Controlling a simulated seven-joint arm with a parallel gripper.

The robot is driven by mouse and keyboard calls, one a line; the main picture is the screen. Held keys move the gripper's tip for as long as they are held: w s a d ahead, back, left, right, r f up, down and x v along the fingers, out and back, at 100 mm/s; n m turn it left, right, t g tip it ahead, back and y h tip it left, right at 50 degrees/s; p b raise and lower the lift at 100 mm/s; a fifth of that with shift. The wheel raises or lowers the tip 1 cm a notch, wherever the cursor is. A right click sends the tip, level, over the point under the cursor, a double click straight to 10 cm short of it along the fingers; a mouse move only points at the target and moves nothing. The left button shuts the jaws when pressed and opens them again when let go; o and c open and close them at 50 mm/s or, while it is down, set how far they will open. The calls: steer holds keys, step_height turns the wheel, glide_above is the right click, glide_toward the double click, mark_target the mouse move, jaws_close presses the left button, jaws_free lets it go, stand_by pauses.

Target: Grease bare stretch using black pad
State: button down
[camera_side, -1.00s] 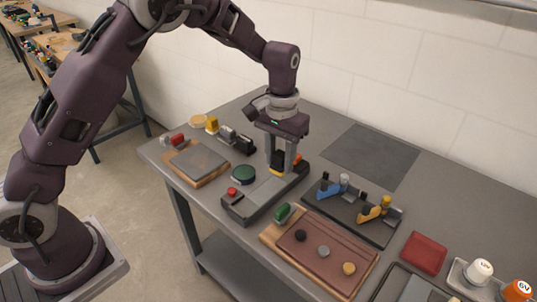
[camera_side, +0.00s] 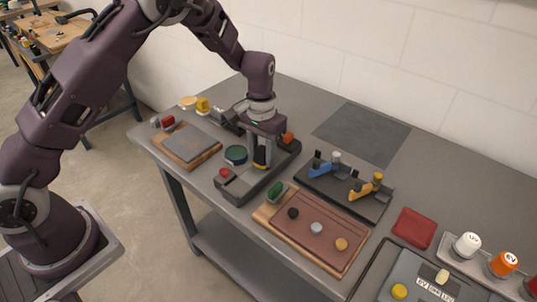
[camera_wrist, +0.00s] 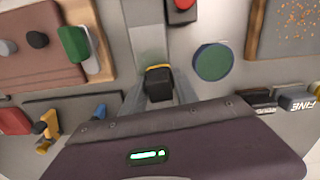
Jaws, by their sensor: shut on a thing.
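My gripper (camera_wrist: 158,92) is shut on a black pad (camera_wrist: 159,84) with a yellow edge. In the side view, my gripper (camera_side: 261,158) holds the black pad (camera_side: 261,155) low over the long grey fixture with a red button (camera_side: 224,172). In the wrist view, a paler strip (camera_wrist: 150,42) of the fixture shows just beyond the pad; I take it for the bare stretch, but cannot be sure. The surface under the pad is hidden, and I cannot tell whether the pad touches it. An open-looking round green tin (camera_wrist: 212,62) stands beside the fixture.
A wooden board with a grey plate (camera_side: 190,143) lies left of the fixture. A board with a brown panel and a green-handled block (camera_side: 275,190) lies close in front. A dark rack with blue and yellow clamps (camera_side: 348,188) stands right. The dark mat (camera_side: 362,133) behind is clear.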

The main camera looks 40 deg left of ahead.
mark_target(260, 179)
steer(key=shift+a, duration=0.45)
steer(key=shift+s, duration=0.7)
steer(key=shift+d, duration=1.8)
steer(key=shift+s+d, duration=0.2)
steer(key=shift+s, duration=0.45)
steer(key=shift+s+a, duration=0.1)
steer(key=shift+a, duration=2.05)
steer(key=shift+s+d, duration=0.25)
steer(key=shift+s, duration=0.5)
steer(key=shift+d, duration=1.9)
step_height(260, 179, up, 8)
steer(key=shift+r, duration=0.15)
steer(key=shift+a, duration=0.1)
